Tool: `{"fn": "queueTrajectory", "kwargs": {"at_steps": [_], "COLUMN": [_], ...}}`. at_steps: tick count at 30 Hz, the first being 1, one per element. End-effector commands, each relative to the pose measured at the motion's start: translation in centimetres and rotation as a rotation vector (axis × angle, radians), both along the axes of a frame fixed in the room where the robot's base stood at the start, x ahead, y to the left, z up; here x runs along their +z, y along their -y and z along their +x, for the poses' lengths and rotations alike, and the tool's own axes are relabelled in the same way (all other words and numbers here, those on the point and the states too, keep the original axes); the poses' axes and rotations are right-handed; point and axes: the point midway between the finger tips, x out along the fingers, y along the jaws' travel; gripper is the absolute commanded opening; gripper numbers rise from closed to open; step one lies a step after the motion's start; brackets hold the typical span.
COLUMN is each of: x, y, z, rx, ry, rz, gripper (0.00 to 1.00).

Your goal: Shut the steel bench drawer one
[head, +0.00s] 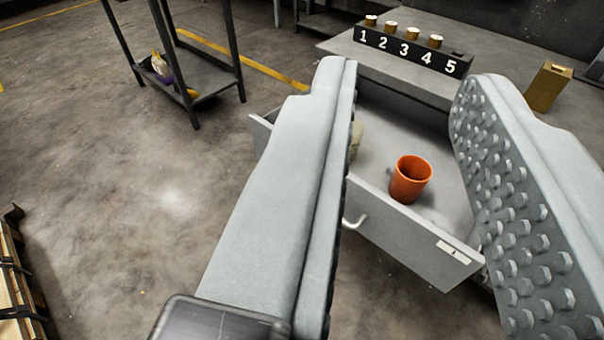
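The steel bench drawer (399,226) is pulled out from under the grey bench top (482,84). Its front has a pale curved handle (356,221) and a small white label at its right end. An orange cup (410,179) stands inside the drawer, and a pale object (355,139) is partly hidden behind my left finger. My gripper (411,88) is open and empty, its two grey fingers wide apart.
A black rack (410,50) numbered 1 to 5 with several brass-coloured pieces stands on the bench, left of a brass block (548,87). A dark shelf stand (205,78) is at the back left. A strapped crate (18,275) sits lower left. The concrete floor between is clear.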

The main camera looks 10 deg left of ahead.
Motion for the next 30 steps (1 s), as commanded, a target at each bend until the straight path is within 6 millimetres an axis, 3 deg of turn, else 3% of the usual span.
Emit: {"fn": "queueTrajectory", "kwargs": {"at_steps": [1, 4, 18, 30], "x": [-0.5, -1.9, -11.7, -21.7], "y": [-0.3, -1.1, -7.0, -13.0], "z": [0.9, 3.0, 13.3, 19.1], "rx": [0.010, 0.034, 0.219, 0.412], "ry": [-0.023, -0.082, -0.414, -0.660], "rz": [-0.013, -0.057, -0.356, -0.630], "gripper": [0.17, 0.00, 0.00, 0.00]}}
